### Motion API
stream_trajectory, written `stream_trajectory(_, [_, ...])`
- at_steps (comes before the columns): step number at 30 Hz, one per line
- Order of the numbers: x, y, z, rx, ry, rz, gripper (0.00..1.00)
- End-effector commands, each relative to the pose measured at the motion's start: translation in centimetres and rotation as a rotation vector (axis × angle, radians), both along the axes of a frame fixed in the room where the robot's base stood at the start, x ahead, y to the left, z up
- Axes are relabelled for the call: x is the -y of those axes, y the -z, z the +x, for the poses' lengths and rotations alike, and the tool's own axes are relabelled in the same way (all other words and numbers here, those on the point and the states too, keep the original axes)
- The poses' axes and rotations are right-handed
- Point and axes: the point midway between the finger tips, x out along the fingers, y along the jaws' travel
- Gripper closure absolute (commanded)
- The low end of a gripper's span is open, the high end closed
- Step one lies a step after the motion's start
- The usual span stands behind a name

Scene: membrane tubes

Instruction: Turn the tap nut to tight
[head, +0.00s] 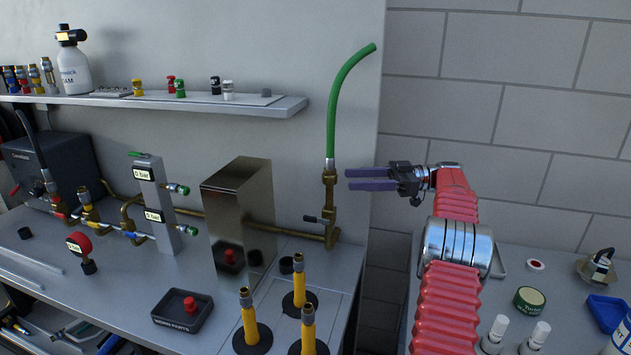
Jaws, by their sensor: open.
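The brass tap (329,212) stands upright at the right end of the bench, against the wall panel. A dark lever sticks out to its left. The tap nut (329,178) is the brass collar at its top, just below a silver stem. A green hose (341,100) rises from that stem and bends to the right. My gripper (349,180) is open, with its two purple fingers pointing left at about the nut's height. The fingertips appear just right of the nut in the picture, with nothing between them. I cannot tell their distance in depth.
A steel box (238,215) stands left of the tap. A shelf (200,103) hangs above on the left. The space right of the tap is clear except for my arm.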

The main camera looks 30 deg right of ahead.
Motion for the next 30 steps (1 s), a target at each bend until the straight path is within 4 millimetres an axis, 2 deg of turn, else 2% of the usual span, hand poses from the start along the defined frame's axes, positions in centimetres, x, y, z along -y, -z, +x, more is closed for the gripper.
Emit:
stream_trajectory(18, [-8.3,0.0,4.3,-0.001,-0.001,0.000,0.50])
stream_trajectory(24, [-9.9,0.0,5.3,-0.002,0.000,0.001,0.50])
stream_trajectory(30, [-10.2,0.0,5.5,-0.001,0.001,0.000,0.50])
